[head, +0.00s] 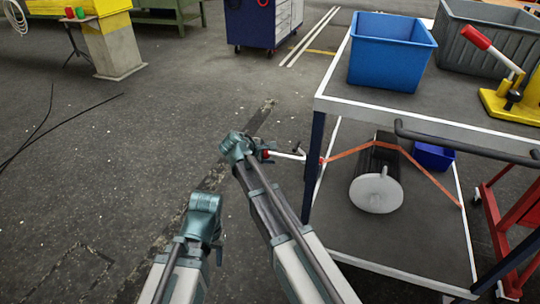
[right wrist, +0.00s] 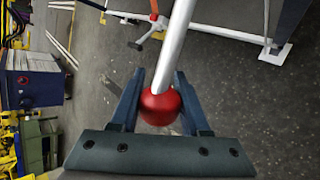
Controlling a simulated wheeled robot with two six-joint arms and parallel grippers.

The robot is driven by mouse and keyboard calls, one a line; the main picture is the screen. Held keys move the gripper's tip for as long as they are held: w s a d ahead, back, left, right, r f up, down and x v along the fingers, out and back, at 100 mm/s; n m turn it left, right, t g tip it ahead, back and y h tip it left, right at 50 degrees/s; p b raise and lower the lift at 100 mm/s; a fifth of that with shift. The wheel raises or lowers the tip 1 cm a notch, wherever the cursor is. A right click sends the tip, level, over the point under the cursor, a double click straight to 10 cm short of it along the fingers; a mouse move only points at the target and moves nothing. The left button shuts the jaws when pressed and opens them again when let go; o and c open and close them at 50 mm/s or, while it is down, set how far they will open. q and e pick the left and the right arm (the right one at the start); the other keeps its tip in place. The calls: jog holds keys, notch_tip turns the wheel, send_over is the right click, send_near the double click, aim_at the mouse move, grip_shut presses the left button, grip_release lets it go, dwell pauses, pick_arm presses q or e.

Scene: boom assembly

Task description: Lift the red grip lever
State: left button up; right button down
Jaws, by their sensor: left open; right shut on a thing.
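The lever is a pale metal rod (head: 288,155) that sticks out to the left from near the cart's front left leg. Its red grip (right wrist: 160,108) is a round knob at the rod's end, large in the right wrist view. My right gripper (head: 266,153) is shut on the red grip, with one finger on each side of it. In the head view the gripper hides most of the grip. My left gripper (head: 217,252) is lower left, apart from the lever, and holds nothing that I can see. Its fingers are partly hidden by its own wrist.
The cart's top (head: 335,100) carries a blue bin (head: 391,60), a grey bin and a yellow device with a red handle (head: 476,38). A dark roll with a pale end (head: 376,194) lies under an orange strap on the lower shelf.

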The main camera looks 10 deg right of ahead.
jog(key=shift+w, duration=0.1)
jog(key=shift+c, duration=1.9)
grip_release()
jog(key=shift+r, duration=0.1)
pick_arm(q)
jog(key=shift+r, duration=0.1)
